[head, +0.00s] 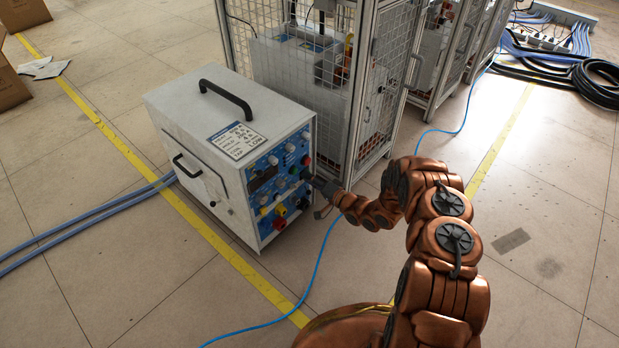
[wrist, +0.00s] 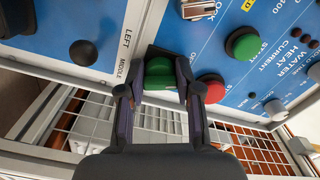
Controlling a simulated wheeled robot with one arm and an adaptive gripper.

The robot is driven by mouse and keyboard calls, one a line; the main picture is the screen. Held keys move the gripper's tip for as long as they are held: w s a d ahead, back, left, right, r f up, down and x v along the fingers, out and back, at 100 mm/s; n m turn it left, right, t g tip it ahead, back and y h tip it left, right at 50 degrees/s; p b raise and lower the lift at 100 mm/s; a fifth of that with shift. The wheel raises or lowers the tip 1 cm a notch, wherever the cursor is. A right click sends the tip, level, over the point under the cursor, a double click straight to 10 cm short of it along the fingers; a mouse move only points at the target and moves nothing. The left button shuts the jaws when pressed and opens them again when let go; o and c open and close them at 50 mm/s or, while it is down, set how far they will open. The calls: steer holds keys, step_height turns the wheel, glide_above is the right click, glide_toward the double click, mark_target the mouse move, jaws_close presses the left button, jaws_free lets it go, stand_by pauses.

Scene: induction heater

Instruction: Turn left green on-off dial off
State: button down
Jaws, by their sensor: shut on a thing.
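The induction heater (head: 185,130) is a white box with a blue front panel, which also shows in the wrist view (wrist: 215,62). A green dial (wrist: 158,72) sits on the panel beside the printed word LEFT. My gripper (wrist: 158,91) is shut on this green dial, with one finger on each side of it. In the head view my gripper (head: 318,183) reaches the right edge of the panel, and the dial it holds is hidden or too small to make out there.
In the wrist view, a second green knob (wrist: 243,43), a red knob (wrist: 210,88) and a black knob (wrist: 84,53) are close by on the panel. A mesh cage (head: 335,90) stands right behind the heater. A blue cable (head: 318,262) crosses the floor.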

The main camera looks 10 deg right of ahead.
steer(key=shift+f+n+p, duration=0.1)
steer(key=shift+n+p, duration=0.2)
steer(key=shift+n, duration=1.9)
steer(key=c, duration=0.8)
jaws_free()
steer(key=shift+o, duration=0.2)
steer(key=shift+d, duration=0.1)
steer(key=v, duration=1.2)
